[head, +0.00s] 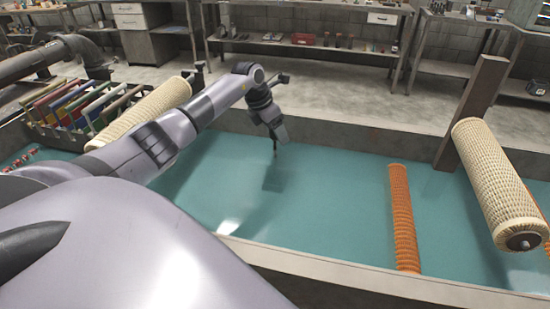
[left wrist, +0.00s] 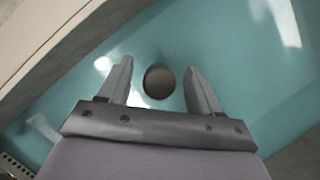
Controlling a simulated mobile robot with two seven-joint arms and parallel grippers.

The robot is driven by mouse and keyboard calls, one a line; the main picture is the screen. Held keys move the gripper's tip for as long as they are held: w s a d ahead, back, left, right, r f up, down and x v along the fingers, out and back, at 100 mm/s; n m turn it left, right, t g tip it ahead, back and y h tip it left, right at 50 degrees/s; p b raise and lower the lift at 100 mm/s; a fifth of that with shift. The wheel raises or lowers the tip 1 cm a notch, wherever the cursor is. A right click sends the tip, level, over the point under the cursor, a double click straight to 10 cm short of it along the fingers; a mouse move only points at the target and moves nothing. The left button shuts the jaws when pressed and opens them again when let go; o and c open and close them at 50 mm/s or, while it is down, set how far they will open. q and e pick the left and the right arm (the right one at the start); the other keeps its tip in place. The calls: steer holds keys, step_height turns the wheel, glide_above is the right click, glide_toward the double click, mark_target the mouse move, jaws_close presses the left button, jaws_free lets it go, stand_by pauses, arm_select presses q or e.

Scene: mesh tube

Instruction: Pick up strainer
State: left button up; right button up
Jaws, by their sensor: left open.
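My left gripper (head: 275,143) points down over the teal water near the middle of the long tank. In the left wrist view its two fingers (left wrist: 158,85) stand apart. A dark round thing (left wrist: 159,82) shows between the fingers, seen end-on. I cannot tell whether it is the strainer, or how far below the fingertips it lies. No gap is closed on it. In the head view this thing is not clearly seen; only a dark patch shows in the water under the gripper. My right gripper is not in view.
A cream mesh roller (head: 497,185) leans at the right by a brown post (head: 472,112). An orange ribbed tube (head: 402,215) stands in the water. Another cream roller (head: 140,112) and a rack of coloured panels (head: 80,105) are at the left. The tank's near wall (head: 330,270) runs along the front.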

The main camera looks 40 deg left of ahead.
arm_select(q)
steer(key=shift+x, duration=0.9)
jaws_close()
steer(key=shift+w+r, duration=0.1)
steer(key=shift+r, duration=0.1)
